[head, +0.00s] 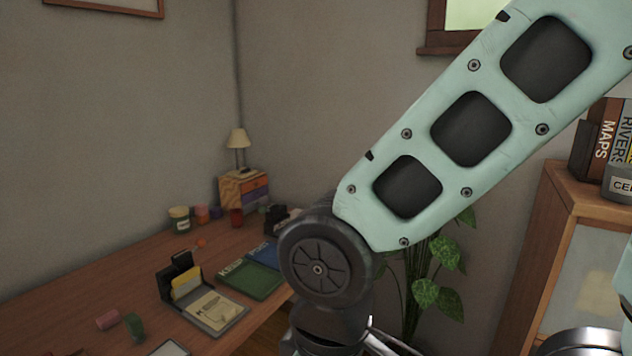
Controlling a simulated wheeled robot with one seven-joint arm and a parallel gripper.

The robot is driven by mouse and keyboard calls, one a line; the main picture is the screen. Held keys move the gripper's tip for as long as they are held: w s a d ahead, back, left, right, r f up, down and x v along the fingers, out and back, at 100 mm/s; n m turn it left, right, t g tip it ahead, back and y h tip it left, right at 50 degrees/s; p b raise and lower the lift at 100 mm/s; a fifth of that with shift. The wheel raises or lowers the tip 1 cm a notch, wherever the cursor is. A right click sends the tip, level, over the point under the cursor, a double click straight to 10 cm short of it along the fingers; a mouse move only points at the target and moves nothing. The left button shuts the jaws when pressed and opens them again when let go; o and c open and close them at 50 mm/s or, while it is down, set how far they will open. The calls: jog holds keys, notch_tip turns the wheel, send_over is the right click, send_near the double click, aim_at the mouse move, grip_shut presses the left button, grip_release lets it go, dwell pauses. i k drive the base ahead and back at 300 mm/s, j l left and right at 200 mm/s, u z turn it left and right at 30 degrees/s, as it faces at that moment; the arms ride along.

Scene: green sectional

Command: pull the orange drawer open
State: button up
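A small wooden drawer unit (229,193) stands at the back of the desk, near the room's corner. Its front is turned to the right, with an orange drawer (256,183) at the top and a darker, purplish drawer (254,194) below. Both look shut at this size. No handle can be made out. My arm crosses the right half of the view and runs down past the bottom edge. My gripper is not in view, so its opening and its distance from the drawer cannot be seen.
A lamp (238,138) stands on the unit. Several jars, including a cream one (180,220), and a dark object (279,217) sit nearby. Books (248,278) and an open card box (214,311) lie nearer on the desk (75,284). A plant (437,294) and cabinet (541,249) stand right.

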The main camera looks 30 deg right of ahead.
aim_at(247, 187)
jog(key=z, duration=0.25)
jog(key=i+l+u, duration=0.15)
jog(key=i, duration=0.35)
jog(key=i+l+u, duration=0.15)
jog(key=i, duration=0.35)
jog(key=i+l+u, duration=0.15)
jog(key=i, duration=0.3)
jog(key=i+l+u, duration=0.15)
jog(key=i+l, duration=0.15)
jog(key=i, duration=0.2)
